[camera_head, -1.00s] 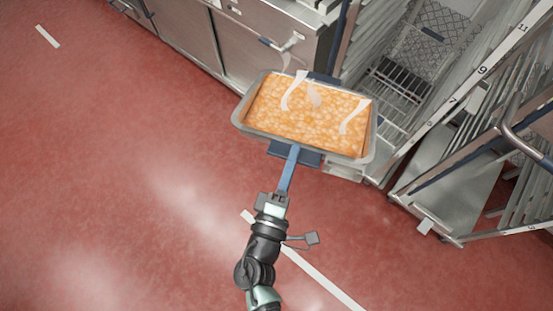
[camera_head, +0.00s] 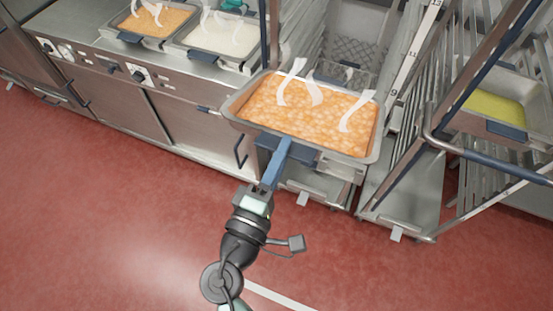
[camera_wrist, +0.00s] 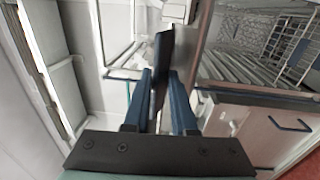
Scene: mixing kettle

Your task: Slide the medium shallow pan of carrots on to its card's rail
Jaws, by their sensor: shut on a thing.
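The shallow metal pan of orange carrots (camera_head: 290,112) is held out in front of me in the head view, with white wisps like steam above it. My gripper (camera_head: 277,158) is shut on the dark blue handle at the pan's near side. In the wrist view my blue fingers (camera_wrist: 163,100) close around the dark blue handle (camera_wrist: 163,58); the food is not visible there. A rack post with a number strip (camera_head: 412,50) reading 9, 11 and 13 stands right of the pan. The pan hides part of the rack behind it.
A steel counter (camera_head: 90,48) at the left bears a pan of orange food (camera_head: 152,20) and a pan of white food (camera_head: 222,35). Another rack at the right holds a pan of yellow food (camera_head: 495,108), behind a bar (camera_head: 490,170). Red floor is clear at the lower left.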

